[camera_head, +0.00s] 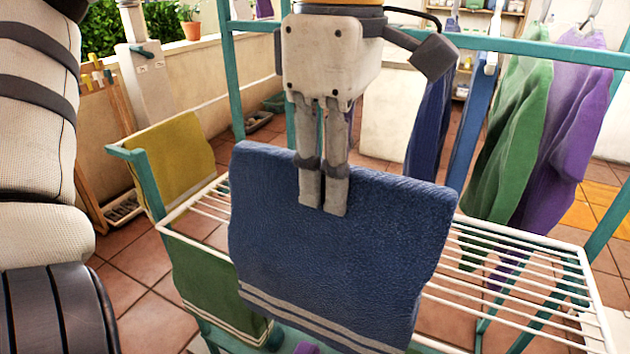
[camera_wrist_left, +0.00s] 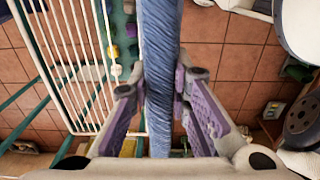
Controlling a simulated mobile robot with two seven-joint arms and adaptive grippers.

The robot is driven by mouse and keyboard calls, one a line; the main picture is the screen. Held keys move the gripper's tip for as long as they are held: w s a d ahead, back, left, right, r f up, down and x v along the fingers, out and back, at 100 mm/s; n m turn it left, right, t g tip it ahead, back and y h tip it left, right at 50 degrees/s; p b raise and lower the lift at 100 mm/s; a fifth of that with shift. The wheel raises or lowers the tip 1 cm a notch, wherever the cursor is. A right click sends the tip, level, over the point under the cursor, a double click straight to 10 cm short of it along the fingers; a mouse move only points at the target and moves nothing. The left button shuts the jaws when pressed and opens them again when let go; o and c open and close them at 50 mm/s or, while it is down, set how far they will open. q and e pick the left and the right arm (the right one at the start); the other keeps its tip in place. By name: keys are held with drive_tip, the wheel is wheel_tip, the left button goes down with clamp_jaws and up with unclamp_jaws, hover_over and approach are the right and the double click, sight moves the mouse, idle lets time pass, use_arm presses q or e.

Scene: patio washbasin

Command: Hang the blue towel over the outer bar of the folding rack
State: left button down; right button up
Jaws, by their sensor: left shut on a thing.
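The blue towel (camera_head: 345,255), with pale stripes near its lower edge, hangs spread out in the middle of the head view. My left gripper (camera_head: 323,208) is shut on its upper edge from above. In the left wrist view the towel (camera_wrist_left: 161,75) runs edge-on between the two fingers (camera_wrist_left: 160,98). The folding rack has a teal frame (camera_head: 240,85) and white wire shelf (camera_head: 520,265). The towel covers the middle of the shelf and the bars behind it. I cannot tell whether it touches the rack. My right gripper is not in view.
A yellow towel (camera_head: 172,160) hangs at the rack's left end, and a green striped one (camera_head: 215,290) hangs low at the front. Green (camera_head: 515,130) and purple (camera_head: 575,125) cloths hang at the right. Tiled floor (camera_head: 135,285) shows at the left.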

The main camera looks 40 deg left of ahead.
use_arm(q)
drive_tip(key=shift+w, duration=0.25)
drive_tip(key=shift+w+a, duration=0.25)
drive_tip(key=shift+w, duration=0.45)
drive_tip(key=shift+w+a, duration=0.2)
drive_tip(key=shift+w, duration=0.55)
drive_tip(key=shift+w+a, duration=0.25)
drive_tip(key=shift+w, duration=0.45)
drive_tip(key=shift+f, duration=0.15)
